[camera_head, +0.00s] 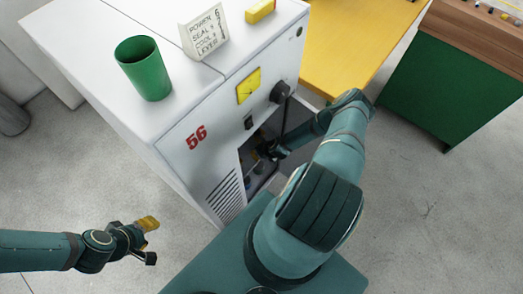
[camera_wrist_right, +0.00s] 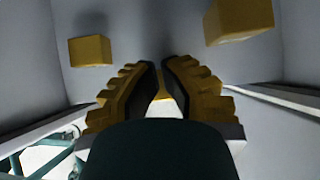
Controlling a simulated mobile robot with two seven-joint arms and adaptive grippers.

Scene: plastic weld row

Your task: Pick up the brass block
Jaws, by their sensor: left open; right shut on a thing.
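My right arm reaches into the open front compartment of the white cabinet marked 56. In the right wrist view my right gripper (camera_wrist_right: 161,85) has its ochre ribbed fingers close together on a small brass-coloured block (camera_wrist_right: 162,93), mostly hidden by the fingers. Two more yellow-brown blocks show there, one at upper left (camera_wrist_right: 90,50) and one at upper right (camera_wrist_right: 238,20), both apart from the fingers. In the head view the right gripper (camera_head: 268,152) is small and dark inside the compartment. My left gripper (camera_head: 150,241) is open and empty over the floor at lower left.
The white cabinet (camera_head: 170,160) carries a green cup (camera_head: 144,70), a lettered card (camera_head: 204,31) and a yellow block (camera_head: 260,11) on top. A black knob (camera_head: 280,92) juts from its front. A yellow table (camera_head: 350,40) and a green cabinet (camera_head: 445,90) stand right. Floor at lower right is clear.

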